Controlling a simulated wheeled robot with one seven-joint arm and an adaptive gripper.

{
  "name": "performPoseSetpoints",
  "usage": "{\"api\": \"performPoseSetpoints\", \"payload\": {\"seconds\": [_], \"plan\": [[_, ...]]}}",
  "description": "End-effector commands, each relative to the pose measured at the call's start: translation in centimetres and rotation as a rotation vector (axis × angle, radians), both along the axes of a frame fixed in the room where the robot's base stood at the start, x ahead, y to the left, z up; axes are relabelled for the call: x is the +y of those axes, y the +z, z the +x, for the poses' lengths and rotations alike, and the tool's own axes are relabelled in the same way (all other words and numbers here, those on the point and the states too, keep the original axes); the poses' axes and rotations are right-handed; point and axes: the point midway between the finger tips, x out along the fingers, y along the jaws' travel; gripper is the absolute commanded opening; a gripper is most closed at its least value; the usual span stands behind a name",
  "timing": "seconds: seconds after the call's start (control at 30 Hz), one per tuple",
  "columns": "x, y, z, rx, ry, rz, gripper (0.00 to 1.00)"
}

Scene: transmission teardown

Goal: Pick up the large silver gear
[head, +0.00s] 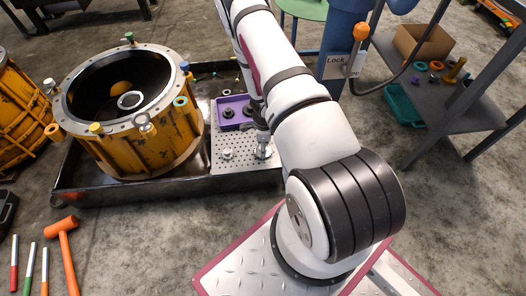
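A silver round part (263,152), which looks like the large silver gear, lies on a perforated metal plate (240,169) right of the yellow housing. My gripper (263,141) points down right over this gear, at or very near its top. My own arm hides part of the gripper, and the fingers are too small to tell whether they are open or closed on the gear. A smaller silver gear (227,154) lies on the plate to the left.
A purple bin (229,124) with dark gears sits behind the plate. The big yellow housing (130,138) stands left in a black tray (85,197). An orange mallet (63,226) lies on the floor at lower left.

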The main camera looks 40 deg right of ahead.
Motion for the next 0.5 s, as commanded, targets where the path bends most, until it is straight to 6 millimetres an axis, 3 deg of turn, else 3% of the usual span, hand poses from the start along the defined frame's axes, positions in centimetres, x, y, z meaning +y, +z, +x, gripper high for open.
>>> {"api": "performPoseSetpoints", "payload": {"seconds": [0.03,0.2,0.5], "plan": [[0.01,0.01,-0.01,0.0,0.0,0.0,0.35],[0.01,0.02,-0.01,0.0,0.0,0.0,0.0],[-0.03,0.12,0.04,-0.001,0.0,-0.001,0.0]]}}
